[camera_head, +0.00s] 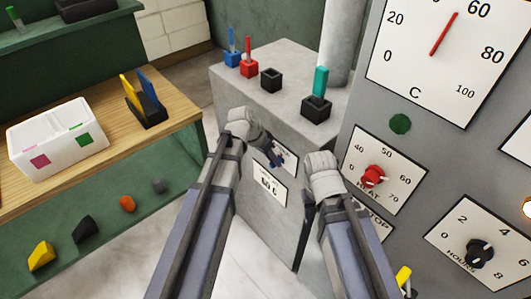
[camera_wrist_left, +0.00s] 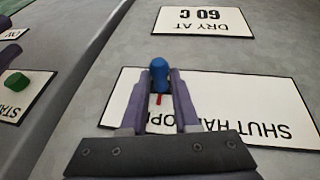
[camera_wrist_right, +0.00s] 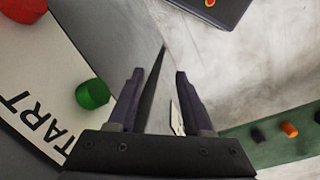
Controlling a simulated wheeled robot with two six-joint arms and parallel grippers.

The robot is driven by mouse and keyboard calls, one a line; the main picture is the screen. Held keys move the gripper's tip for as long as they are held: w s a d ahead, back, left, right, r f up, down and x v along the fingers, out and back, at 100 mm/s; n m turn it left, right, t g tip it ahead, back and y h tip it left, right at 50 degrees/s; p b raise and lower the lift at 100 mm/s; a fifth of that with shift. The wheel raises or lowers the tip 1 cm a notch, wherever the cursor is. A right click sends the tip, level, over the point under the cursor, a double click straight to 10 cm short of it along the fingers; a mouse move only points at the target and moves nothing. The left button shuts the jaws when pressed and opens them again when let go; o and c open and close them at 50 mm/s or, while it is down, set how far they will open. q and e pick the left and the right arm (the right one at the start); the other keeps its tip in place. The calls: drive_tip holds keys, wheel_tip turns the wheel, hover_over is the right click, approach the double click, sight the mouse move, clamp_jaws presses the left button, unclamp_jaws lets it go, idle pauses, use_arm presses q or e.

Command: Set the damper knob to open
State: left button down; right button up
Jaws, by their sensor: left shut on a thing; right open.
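The damper knob (camera_wrist_left: 159,72) is small and blue in the left wrist view, above a white plate (camera_wrist_left: 240,108) whose upside-down words include SHUT and part of OPEN. A short red mark (camera_wrist_left: 158,99) shows between the fingers, near the OPEN word; the middle lettering is partly hidden. My left gripper (camera_wrist_left: 160,78) is shut on the knob; in the head view it (camera_head: 276,158) is against the cabinet front, where the knob is mostly hidden. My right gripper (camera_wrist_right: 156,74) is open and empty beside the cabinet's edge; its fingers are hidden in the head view.
A green START button (camera_wrist_right: 92,94) is left of my right fingers. The grey panel (camera_head: 410,155) with a red heat knob (camera_head: 372,175) and black hours knob (camera_head: 480,252) stands right. A wooden bench (camera_head: 185,110) with a white box (camera_head: 58,138) stands left.

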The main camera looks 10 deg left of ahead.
use_arm(q)
drive_tip(key=shift+s+d, duration=0.2)
drive_tip(key=c, duration=0.7)
unclamp_jaws()
drive_tip(key=shift+o, duration=0.2)
drive_tip(key=p+v, duration=0.7)
drive_tip(key=shift+a+r, duration=0.2)
drive_tip(key=shift+r, duration=0.2)
